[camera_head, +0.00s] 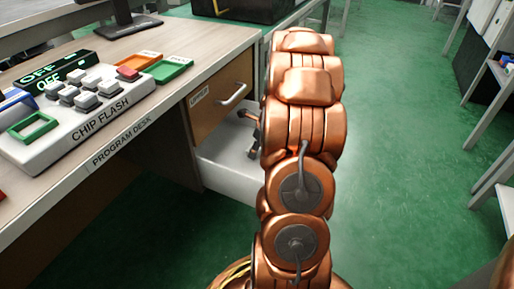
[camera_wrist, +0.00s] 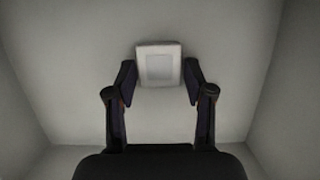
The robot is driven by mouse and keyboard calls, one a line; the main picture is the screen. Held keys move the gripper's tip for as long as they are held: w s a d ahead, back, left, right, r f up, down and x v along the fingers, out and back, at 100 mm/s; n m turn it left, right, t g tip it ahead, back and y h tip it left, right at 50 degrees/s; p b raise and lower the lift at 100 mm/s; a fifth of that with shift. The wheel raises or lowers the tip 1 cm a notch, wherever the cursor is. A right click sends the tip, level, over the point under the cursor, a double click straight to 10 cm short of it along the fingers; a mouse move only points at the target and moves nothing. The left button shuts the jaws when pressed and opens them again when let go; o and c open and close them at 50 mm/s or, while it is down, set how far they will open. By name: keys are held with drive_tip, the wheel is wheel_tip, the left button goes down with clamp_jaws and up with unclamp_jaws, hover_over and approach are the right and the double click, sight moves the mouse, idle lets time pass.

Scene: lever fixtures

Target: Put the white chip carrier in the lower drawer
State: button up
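In the wrist view the white chip carrier (camera_wrist: 159,64), a small square frame, lies on the pale floor of the open lower drawer (camera_wrist: 60,62). My gripper (camera_wrist: 160,80) is open, with its dark fingers on either side of the carrier and gaps visible between them and it. Whether the carrier touches a fingertip is hard to tell. In the head view my gripper (camera_head: 253,135) is partly hidden behind my copper arm, over the pulled-out white lower drawer (camera_head: 225,176). The carrier is hidden there.
The upper drawer (camera_head: 220,98) above is shut, with a metal handle. The program desk (camera_head: 200,45) holds the chip flash box (camera_head: 85,125), a green tray (camera_head: 168,69), an orange tray (camera_head: 138,61) and a green frame (camera_head: 32,127). The green floor right of my arm is clear.

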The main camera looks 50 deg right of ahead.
drive_tip(key=shift+o, duration=0.9)
drive_tip(key=shift+r, duration=0.3)
drive_tip(key=p+v, duration=0.4)
drive_tip(key=v, duration=0.8)
drive_tip(key=s+a+r+n+g+y, duration=0.1)
drive_tip(key=s+a+r+n+g, duration=0.1)
drive_tip(key=a+n, duration=0.75)
drive_tip(key=s+a+r+n+g, duration=0.15)
drive_tip(key=a+n, duration=0.35)
drive_tip(key=a, duration=0.9)
drive_tip(key=s+a+r+n+g+h, duration=0.1)
drive_tip(key=s+a+n, duration=0.5)
drive_tip(key=s+n, duration=0.3)
drive_tip(key=s+a+n+g+h, duration=0.1)
drive_tip(key=s+a+n+g, duration=0.1)
drive_tip(key=s+a+n, duration=0.4)
drive_tip(key=s+n, duration=0.3)
drive_tip(key=shift+s+a+r, duration=0.25)
drive_tip(key=shift+a+r, duration=0.1)
drive_tip(key=shift+a, duration=0.05)
